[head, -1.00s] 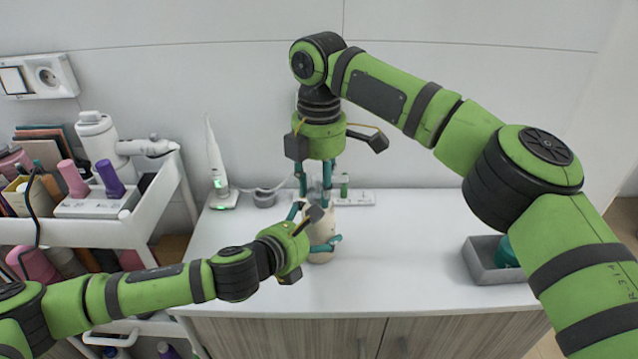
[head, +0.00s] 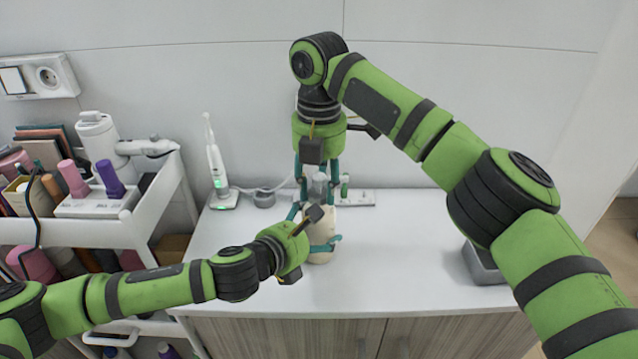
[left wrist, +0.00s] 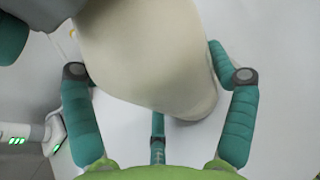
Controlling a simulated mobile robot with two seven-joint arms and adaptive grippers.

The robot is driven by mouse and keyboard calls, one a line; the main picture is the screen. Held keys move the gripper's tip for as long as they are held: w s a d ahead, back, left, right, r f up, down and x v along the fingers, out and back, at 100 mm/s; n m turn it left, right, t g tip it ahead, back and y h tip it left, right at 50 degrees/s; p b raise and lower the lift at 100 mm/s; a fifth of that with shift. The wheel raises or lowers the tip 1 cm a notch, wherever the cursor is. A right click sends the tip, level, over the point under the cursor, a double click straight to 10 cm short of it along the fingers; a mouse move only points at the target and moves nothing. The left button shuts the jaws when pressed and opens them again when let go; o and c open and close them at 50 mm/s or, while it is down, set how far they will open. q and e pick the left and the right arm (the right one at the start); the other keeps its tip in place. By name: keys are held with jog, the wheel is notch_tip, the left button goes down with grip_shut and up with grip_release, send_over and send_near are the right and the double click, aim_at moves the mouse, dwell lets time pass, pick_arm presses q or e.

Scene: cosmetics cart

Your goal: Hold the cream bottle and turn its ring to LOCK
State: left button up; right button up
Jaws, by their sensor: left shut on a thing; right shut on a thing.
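The cream bottle (head: 323,222) stands upright on the white counter in the head view. My left gripper (head: 322,244) is shut on its body from the left, low down. In the left wrist view the cream body (left wrist: 150,55) fills the upper middle, between the teal fingers of the left gripper (left wrist: 160,85). My right gripper (head: 318,192) points straight down from above and is shut around the bottle's top, at the ring. A grey part (head: 319,186) shows between its fingers. The ring's markings are hidden or too small to read, so its setting cannot be told.
A white cart (head: 150,222) with bottles and tubes stands at the left. An electric toothbrush (head: 214,160) stands on its charger behind the bottle, to the left. A power strip (head: 358,197) lies along the wall. A grey tray (head: 484,264) at the right is mostly behind my right arm.

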jog(key=shift+w+d, duration=0.15)
jog(key=shift+d, duration=0.05)
jog(key=o, duration=1.2)
jog(key=shift+c, duration=0.2)
jog(key=shift+a, duration=0.1)
jog(key=shift+a+r, duration=0.1)
jog(key=shift+r, duration=0.3)
notch_tip(320, 180, up, 11)
jog(key=shift+r, duration=0.1)
pick_arm(q)
jog(key=o, duration=1.3)
